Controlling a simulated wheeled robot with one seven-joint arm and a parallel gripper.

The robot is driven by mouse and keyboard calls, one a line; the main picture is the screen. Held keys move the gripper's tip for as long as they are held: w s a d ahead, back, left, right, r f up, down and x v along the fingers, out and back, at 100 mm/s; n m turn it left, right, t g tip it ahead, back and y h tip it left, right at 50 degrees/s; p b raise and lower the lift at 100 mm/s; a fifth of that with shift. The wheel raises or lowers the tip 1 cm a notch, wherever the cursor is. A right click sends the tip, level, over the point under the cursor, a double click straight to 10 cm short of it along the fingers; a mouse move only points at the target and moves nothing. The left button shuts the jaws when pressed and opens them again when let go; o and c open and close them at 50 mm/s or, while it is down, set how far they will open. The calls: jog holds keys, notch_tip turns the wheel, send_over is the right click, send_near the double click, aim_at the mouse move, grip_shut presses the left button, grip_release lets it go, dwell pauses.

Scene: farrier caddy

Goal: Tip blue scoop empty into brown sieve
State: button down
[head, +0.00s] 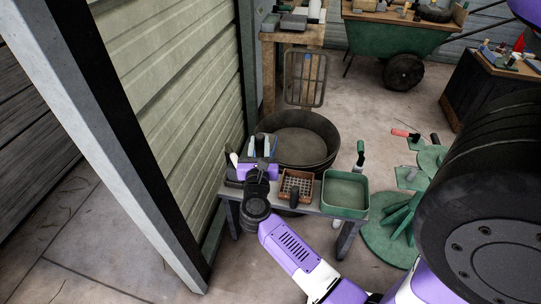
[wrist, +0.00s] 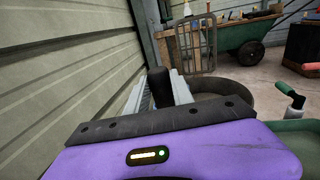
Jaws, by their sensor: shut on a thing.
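My gripper (head: 262,146) is above the left end of a low bench, left of the brown sieve. It is shut on a dark upright handle (wrist: 158,87), which shows between its pale fingers in the wrist view. The handle seems to belong to the blue scoop; a little blue shows by the fingers in the head view, but its bowl and contents are hidden. The brown sieve (head: 296,186) is a square box with a gridded inside, on the bench just right of my gripper. A dark upright cylinder stands at its front.
A green tray (head: 345,193) stands at the bench's right end, close to the sieve. A large dark tub (head: 325,158) is behind the bench. A ribbed wall (head: 180,70) and post rise close on the left. A green wheelbarrow (head: 395,38) stands far back.

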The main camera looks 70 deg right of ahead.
jog(key=shift+f, duration=0.1)
jog(key=w+d+f+m+g+b, duration=0.3)
jog(key=w+d+f+g+b, duration=0.3)
jog(key=b, duration=0.5)
jog(key=s+a+f+m+g+y+b, duration=0.1)
jog(key=s+m+g, duration=0.1)
jog(key=m+g, duration=0.1)
jog(key=s+a+f+m+g+y+b, duration=0.1)
jog(key=a+f+m+g, duration=0.1)
jog(key=g, duration=0.2)
jog(key=s+a+f+m+g+y+b, duration=0.1)
jog(key=s+f+m+g+y, duration=0.1)
jog(key=m+g, duration=0.1)
jog(key=shift+s+a+m+g+b, duration=0.15)
jog(key=shift+s+m+g+b, duration=0.15)
jog(key=shift+g, duration=0.2)
jog(key=shift+s+a+m+g, duration=0.3)
jog(key=shift+s+a, duration=0.05)
jog(key=shift+s, duration=0.05)
jog(key=shift+w+f+b, duration=0.1)
jog(key=shift+f+b, duration=0.05)
jog(key=shift+b, duration=0.4)
